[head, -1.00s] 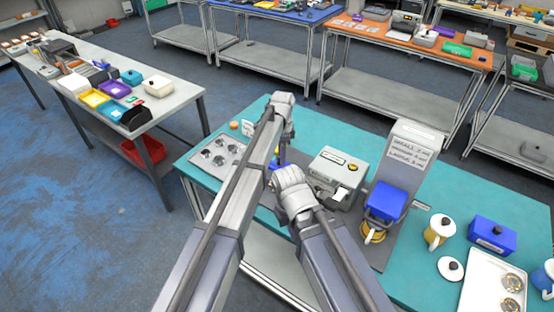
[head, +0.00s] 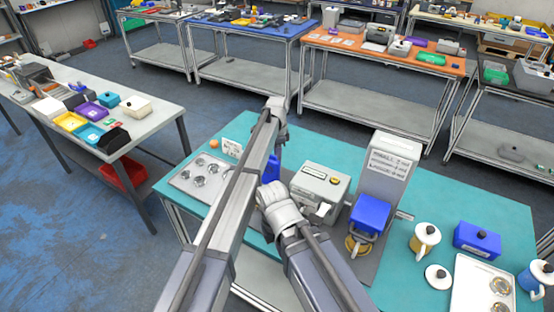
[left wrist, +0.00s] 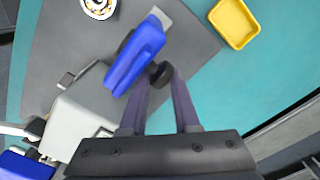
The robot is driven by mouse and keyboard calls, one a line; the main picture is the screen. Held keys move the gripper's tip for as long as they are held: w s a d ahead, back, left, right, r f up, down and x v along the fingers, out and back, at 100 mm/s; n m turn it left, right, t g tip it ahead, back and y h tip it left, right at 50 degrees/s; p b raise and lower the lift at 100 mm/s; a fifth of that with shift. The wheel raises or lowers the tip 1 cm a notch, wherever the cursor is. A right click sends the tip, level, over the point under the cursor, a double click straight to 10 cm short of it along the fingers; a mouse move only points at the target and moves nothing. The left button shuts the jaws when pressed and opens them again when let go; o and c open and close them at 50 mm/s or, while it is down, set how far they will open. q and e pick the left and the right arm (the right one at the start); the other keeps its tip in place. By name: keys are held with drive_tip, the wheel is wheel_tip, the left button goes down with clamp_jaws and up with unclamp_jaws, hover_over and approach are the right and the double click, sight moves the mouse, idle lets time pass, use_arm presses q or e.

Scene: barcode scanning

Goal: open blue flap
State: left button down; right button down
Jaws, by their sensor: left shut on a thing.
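A blue flap (left wrist: 138,55) with a black knob (left wrist: 160,73) stands over the grey mat in the left wrist view. My left gripper (left wrist: 164,77) is shut on the knob, with one finger on each side. In the head view only a bit of this blue part (head: 273,167) shows beside my left arm, which hides the rest and the left fingers. A second blue part (head: 371,214) sits on the front of the tall grey machine (head: 388,165).
A grey boxy device (head: 320,182) stands right of my arms. A tray with round parts (head: 184,182) lies left. A yellow tray (left wrist: 235,22) shows in the left wrist view.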

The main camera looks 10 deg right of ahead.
use_arm(q)
drive_tip(key=shift+w+a, duration=0.3)
drive_tip(key=shift+w, duration=0.2)
drive_tip(key=c, duration=0.8)
unclamp_jaws()
drive_tip(key=shift+a, duration=0.1)
drive_tip(key=o, duration=0.4)
drive_tip(key=shift+f, duration=0.1)
drive_tip(key=shift+c, duration=0.2)
drive_tip(key=shift+s, duration=0.15)
drive_tip(key=shift+r, duration=0.25)
wheel_tip(320, 180, up, 7)
drive_tip(key=p, duration=0.7)
drive_tip(key=shift+r+p, duration=0.15)
drive_tip(key=shift+p, duration=0.2)
